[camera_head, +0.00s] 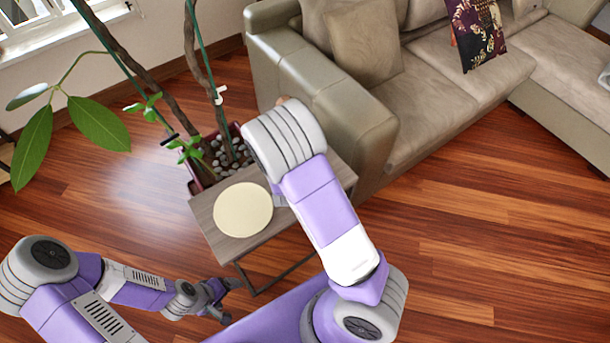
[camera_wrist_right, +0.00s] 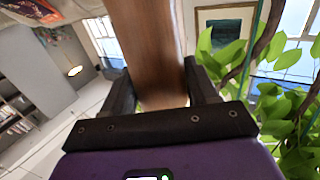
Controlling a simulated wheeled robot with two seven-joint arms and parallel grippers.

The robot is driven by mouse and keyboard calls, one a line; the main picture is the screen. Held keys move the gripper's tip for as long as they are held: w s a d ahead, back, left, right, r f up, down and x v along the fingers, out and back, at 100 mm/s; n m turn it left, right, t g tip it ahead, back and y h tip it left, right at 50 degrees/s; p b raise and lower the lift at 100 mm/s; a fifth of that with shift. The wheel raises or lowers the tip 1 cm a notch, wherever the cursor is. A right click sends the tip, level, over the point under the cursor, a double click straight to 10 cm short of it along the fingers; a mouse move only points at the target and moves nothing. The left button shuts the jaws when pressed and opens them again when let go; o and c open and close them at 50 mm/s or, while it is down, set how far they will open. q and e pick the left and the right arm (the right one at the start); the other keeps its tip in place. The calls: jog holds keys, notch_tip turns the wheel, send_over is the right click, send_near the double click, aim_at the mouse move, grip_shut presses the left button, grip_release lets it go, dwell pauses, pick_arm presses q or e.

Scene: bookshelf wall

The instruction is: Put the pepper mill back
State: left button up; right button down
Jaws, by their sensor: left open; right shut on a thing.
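The pepper mill (camera_wrist_right: 148,40) is a brown wooden piece in the right wrist view. My right gripper (camera_wrist_right: 159,84) is shut on it, with one dark finger on each side. In the head view my right arm reaches over the small side table (camera_head: 224,238) and hides that gripper. Only a small brown bit, perhaps the mill's end, shows past the arm there. A round cream disc (camera_head: 243,210) lies on the tabletop. My left gripper (camera_head: 230,299) is open and empty, low beside the table's near left side.
A potted plant (camera_head: 222,158) with thick stems stands behind the table, against its far side. A beige sofa (camera_head: 330,100) stands close behind and right of it. The wooden floor (camera_head: 500,240) is clear at the right.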

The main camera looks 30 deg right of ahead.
jog(key=s+d+f+m+g+h+b, duration=0.1)
jog(key=f, duration=0.4)
jog(key=s+d+f+m+g+h+b, duration=0.1)
jog(key=d+f+h, duration=0.1)
jog(key=f, duration=0.3)
jog(key=shift+s+d+f+b, duration=0.2)
jog(key=shift+s+d+b, duration=0.05)
jog(key=shift+b, duration=0.1)
jog(key=shift+f, duration=0.1)
jog(key=c, duration=0.8)
grip_release()
jog(key=shift+f, duration=0.15)
jog(key=o, duration=0.5)
jog(key=shift+r, duration=0.2)
jog(key=v, duration=1.2)
jog(key=shift+p, duration=0.4)
